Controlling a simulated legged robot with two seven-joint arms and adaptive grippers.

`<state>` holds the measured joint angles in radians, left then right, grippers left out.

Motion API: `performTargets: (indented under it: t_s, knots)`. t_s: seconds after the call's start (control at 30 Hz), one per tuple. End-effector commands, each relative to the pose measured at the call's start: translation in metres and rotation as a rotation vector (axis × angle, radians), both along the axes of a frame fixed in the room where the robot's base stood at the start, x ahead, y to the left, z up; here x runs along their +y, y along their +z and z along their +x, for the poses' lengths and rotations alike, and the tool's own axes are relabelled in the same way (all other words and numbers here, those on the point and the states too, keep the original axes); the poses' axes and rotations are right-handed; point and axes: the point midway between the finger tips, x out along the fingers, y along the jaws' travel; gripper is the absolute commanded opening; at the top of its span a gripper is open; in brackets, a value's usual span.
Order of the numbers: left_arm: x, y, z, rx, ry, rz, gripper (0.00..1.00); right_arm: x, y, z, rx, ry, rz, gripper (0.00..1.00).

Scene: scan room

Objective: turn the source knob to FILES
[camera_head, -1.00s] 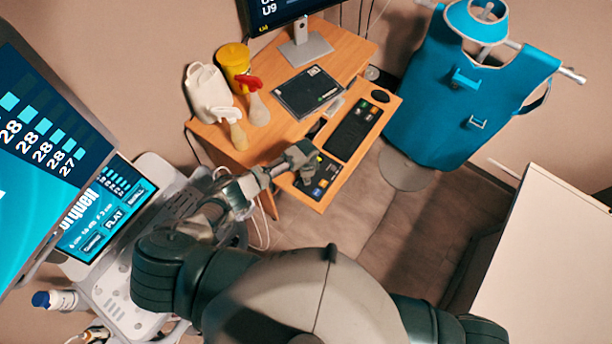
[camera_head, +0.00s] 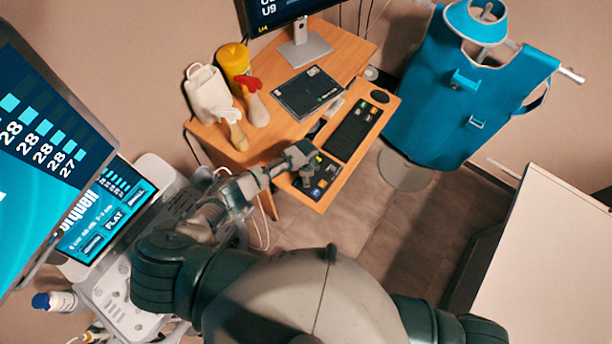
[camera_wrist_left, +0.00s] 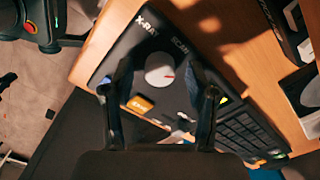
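The source knob (camera_wrist_left: 159,70) is a round pale grey disc with a red mark on its lower right side. It sits on a dark control panel (camera_wrist_left: 140,45) with X-RAY and SCAN lettering; I cannot read a FILES label. In the head view the panel (camera_head: 322,181) lies at the front end of the desk's pull-out shelf. My left gripper (camera_wrist_left: 160,72) is open, with its two dark fingers on either side of the knob in the wrist view. I cannot tell whether they touch it. In the head view the gripper (camera_head: 299,157) is over the panel. My right gripper is out of view.
An orange button (camera_wrist_left: 140,104) is on the panel below the knob. A keyboard (camera_head: 353,131) and mouse (camera_head: 380,96) lie farther along the shelf. An ultrasound-like console (camera_head: 120,290) is at left.

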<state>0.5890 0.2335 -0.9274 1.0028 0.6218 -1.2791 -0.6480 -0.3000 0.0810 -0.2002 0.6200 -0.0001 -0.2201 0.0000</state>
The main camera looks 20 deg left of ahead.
Motion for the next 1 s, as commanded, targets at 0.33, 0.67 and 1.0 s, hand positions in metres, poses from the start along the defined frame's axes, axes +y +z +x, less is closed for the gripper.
performTargets:
  t_s: [0.33,0.67,1.0]
  knots:
    - [0.0,0.021,0.001,-0.003,0.0,-0.001,0.58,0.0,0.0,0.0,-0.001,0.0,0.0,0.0]
    - [0.0,0.093,0.001,-0.002,-0.001,0.0,0.58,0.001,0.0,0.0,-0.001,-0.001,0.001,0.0]
    - [0.0,0.119,0.001,0.001,0.001,0.001,0.58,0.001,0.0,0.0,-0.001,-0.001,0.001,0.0]
